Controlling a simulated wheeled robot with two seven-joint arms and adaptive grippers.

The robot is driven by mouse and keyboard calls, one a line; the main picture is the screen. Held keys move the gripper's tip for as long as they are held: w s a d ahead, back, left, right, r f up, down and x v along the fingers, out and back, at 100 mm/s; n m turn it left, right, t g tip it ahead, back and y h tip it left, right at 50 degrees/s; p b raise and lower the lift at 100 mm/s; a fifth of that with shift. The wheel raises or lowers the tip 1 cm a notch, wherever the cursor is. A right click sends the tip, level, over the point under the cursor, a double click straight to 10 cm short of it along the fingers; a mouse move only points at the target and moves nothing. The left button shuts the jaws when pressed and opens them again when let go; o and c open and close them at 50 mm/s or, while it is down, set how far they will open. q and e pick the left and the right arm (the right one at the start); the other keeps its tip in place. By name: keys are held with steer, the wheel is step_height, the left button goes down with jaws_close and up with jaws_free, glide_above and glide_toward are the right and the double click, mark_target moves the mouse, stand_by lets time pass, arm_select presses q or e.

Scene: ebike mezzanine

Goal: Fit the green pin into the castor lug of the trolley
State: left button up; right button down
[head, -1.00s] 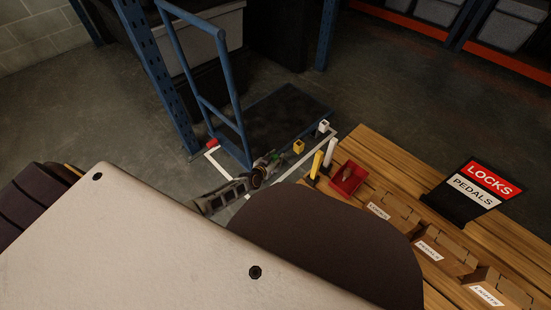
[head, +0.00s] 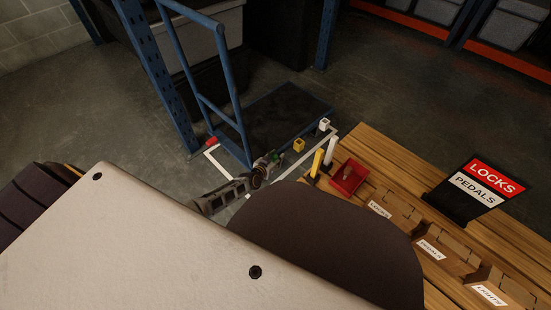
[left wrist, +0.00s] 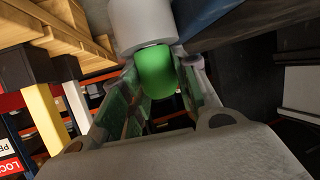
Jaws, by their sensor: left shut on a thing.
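The blue-framed trolley (head: 285,108) with a dark deck stands on the floor beyond the bench in the head view. My left gripper (head: 276,161) is low at the trolley's near side. In the left wrist view its fingers (left wrist: 160,105) are shut on the green pin (left wrist: 157,72). A pale grey cylinder (left wrist: 141,23) sits at the pin's far end; I cannot tell whether it is part of the pin or the castor lug. In the head view the arm and gripper largely hide the pin, and the lug cannot be made out. My right gripper is out of view.
Red (head: 211,142), yellow (head: 299,145) and white (head: 324,125) blocks stand around the trolley. A blue rack upright (head: 155,75) rises at left.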

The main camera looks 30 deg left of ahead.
arm_select(q)
steer(key=shift+f, duration=0.1)
steer(key=o, duration=1)
steer(key=shift+o, duration=0.6)
steer(key=shift+s+d, duration=0.1)
steer(key=shift+s, duration=0.15)
steer(key=shift+s, duration=0.2)
steer(key=v, duration=1.1)
steer(key=shift+r, duration=0.2)
